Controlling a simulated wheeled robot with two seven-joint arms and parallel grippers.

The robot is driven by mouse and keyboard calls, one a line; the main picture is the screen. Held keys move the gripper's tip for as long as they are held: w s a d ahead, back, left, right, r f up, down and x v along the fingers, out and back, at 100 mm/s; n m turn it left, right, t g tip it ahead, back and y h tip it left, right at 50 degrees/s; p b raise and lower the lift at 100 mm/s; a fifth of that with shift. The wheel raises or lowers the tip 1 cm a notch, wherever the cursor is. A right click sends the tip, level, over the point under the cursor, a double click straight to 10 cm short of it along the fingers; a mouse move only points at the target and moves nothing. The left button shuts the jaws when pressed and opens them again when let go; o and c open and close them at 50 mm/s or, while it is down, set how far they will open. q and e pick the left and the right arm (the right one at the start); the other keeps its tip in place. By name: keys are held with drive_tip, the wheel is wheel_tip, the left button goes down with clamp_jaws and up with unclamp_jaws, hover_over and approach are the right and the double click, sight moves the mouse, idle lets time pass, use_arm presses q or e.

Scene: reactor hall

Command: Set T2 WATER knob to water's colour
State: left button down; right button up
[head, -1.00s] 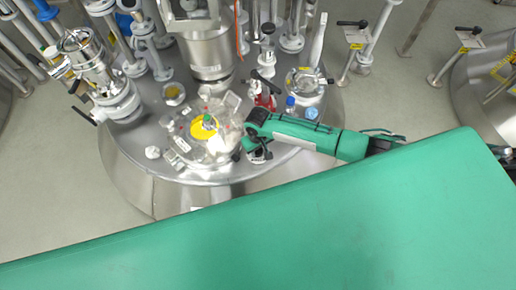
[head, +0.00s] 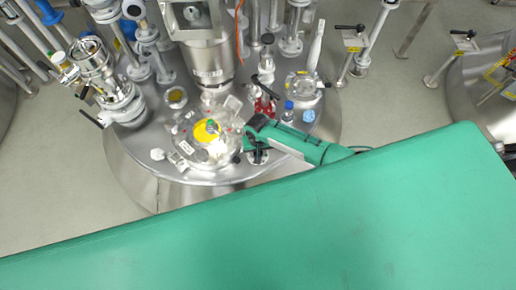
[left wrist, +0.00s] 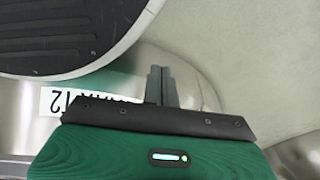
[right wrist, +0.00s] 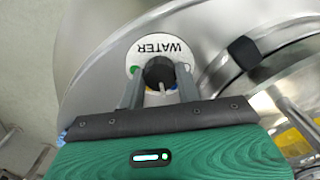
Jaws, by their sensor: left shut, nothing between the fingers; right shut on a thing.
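The WATER knob (right wrist: 159,72) is a dark round knob on a white disc (right wrist: 143,51) lettered WATER, which appears upside down in the right wrist view. A green mark (right wrist: 133,70) shows on the disc at the left of the knob. A pale line (right wrist: 162,88) shows on the knob's near side. My right gripper (right wrist: 159,86) is shut on the knob, one finger on each side. My left gripper (left wrist: 161,72) is shut and empty, beside a steel vessel wall.
In the left wrist view a white label (left wrist: 75,101) reading T2, partly hidden, is left of the fingers, below a dark ribbed round surface (left wrist: 60,35). The head view shows the steel vessel top (head: 225,170) crowded with valves and pipes, and grey floor (head: 60,190) at left.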

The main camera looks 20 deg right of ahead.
drive_tip(key=m+p, duration=0.2)
drive_tip(key=shift+r+m, duration=0.2)
drive_tip(key=shift+m, duration=0.1)
drive_tip(key=shift+m+p, duration=1.05)
drive_tip(key=shift+m, duration=0.05)
drive_tip(key=shift+f+m+p, duration=0.1)
drive_tip(key=shift+m+p, duration=0.6)
drive_tip(key=shift+m, duration=0.5)
use_arm(q)
drive_tip(key=s+a+f, duration=0.2)
drive_tip(key=s, duration=0.8)
drive_tip(key=shift+a+f+g, duration=0.2)
drive_tip(key=shift+f+g, duration=0.1)
drive_tip(key=shift+f, duration=0.1)
drive_tip(key=shift+s, duration=0.2)
use_arm(e)
drive_tip(key=shift+w, duration=0.1)
use_arm(q)
drive_tip(key=shift+w, duration=0.1)
use_arm(e)
drive_tip(key=o, duration=1)
drive_tip(key=shift+c, duration=0.2)
